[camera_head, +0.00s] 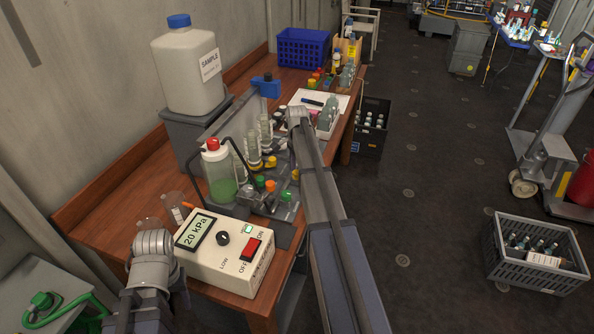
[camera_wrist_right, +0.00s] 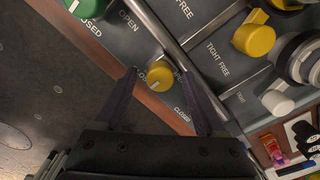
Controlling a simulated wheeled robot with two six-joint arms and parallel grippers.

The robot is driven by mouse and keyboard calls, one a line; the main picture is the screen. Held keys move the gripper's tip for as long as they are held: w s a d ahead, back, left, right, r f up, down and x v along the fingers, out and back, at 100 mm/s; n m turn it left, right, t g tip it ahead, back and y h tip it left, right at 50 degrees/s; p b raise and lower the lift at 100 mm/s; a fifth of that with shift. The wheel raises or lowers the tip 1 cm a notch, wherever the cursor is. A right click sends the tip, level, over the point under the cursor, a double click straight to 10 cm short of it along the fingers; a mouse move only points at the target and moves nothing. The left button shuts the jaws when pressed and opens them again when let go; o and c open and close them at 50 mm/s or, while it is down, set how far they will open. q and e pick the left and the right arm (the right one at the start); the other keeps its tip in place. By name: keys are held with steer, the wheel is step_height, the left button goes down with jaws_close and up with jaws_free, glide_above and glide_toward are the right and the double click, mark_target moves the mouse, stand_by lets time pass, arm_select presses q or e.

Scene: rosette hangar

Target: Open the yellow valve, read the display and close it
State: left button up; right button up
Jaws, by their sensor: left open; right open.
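The yellow valve knob (camera_wrist_right: 160,75) sits near the edge of a grey panel in the right wrist view, with lettering around it, including CLOSED. It also shows in the head view (camera_head: 295,174), beside my right arm. My right gripper (camera_wrist_right: 145,64) is open, its fingers on either side of the knob; I cannot tell if they touch it. In the head view my arm hides these fingers. The knob's exact setting is unclear. The display (camera_head: 195,233) on the white box (camera_head: 228,262) reads 20 kPa. My left gripper (camera_head: 153,243) is at the box's left, its fingers hard to make out.
A second yellow knob (camera_wrist_right: 254,37), a green knob (camera_wrist_right: 90,6) and a white knob (camera_wrist_right: 278,101) are close by. A green-filled bottle (camera_head: 219,177) stands behind the box. A sample canister (camera_head: 190,75) and a blue crate (camera_head: 303,47) stand farther back.

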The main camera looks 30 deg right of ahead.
mark_target(297, 172)
steer(key=shift+r, duration=0.1)
step_height(297, 172, up, 8)
steer(key=p, duration=0.8)
steer(key=shift+f, duration=0.2)
